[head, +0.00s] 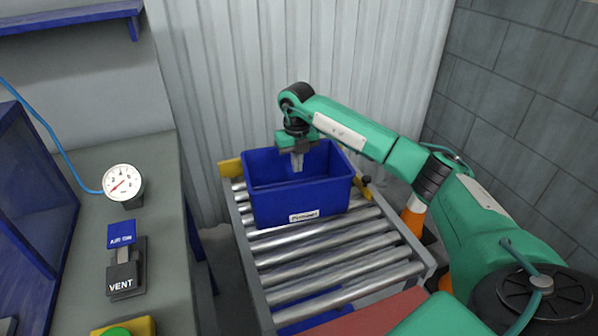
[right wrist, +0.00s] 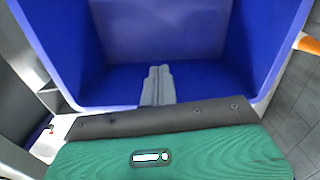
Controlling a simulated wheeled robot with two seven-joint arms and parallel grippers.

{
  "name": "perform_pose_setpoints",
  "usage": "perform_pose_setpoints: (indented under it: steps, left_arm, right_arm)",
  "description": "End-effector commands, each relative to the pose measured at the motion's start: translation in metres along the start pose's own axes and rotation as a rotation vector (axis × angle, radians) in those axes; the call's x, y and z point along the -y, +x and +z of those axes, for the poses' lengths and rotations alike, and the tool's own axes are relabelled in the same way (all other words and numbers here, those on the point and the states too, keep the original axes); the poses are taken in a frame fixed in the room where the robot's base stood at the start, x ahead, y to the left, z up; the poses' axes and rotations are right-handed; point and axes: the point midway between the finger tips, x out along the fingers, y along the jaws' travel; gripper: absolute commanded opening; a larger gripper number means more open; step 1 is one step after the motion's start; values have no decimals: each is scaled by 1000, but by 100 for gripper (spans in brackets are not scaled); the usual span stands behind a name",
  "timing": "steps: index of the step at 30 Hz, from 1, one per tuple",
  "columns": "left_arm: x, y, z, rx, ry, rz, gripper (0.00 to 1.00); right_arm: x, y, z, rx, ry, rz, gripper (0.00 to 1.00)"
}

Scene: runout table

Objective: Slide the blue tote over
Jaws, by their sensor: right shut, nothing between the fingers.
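The blue tote (head: 285,208) stands upright at the far end of the roller table (head: 330,262), with a white label on its near wall. It looks empty. My right gripper (head: 297,163) is over the tote's open top, fingers pointing down into it and together. In the right wrist view the shut fingers (right wrist: 158,84) show against the inside of the tote (right wrist: 160,30), with nothing between them. Whether the fingertips touch a wall cannot be told. My left gripper is not in view.
Bare rollers lie on the near side of the tote. A yellow stop (head: 231,167) is at the table's far left corner. A grey bench with a gauge (head: 122,183) and a vent switch (head: 122,275) stands at left. An orange cone (head: 413,215) stands at right, near the block wall.

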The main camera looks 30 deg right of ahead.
Motion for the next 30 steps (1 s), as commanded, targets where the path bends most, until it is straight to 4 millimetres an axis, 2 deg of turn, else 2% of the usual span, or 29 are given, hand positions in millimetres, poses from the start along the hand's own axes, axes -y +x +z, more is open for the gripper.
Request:
perform_pose_setpoints:
  steps: [3, 11, 15, 20, 30]
  left_arm:
    - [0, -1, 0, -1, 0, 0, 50]
    - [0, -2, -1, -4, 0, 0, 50]
    - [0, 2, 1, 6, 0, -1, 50]
    - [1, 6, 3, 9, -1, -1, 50]
    - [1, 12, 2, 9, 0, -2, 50]
  right_arm:
    - [0, 27, -1, -5, 0, -1, 0]
    - [-1, 84, -1, -4, -1, 1, 0]
    - [0, 79, -20, 0, -3, 1, 0]
    - [-1, 79, -35, -1, -3, 1, 0]
    - [-1, 79, -40, 0, -2, 1, 0]
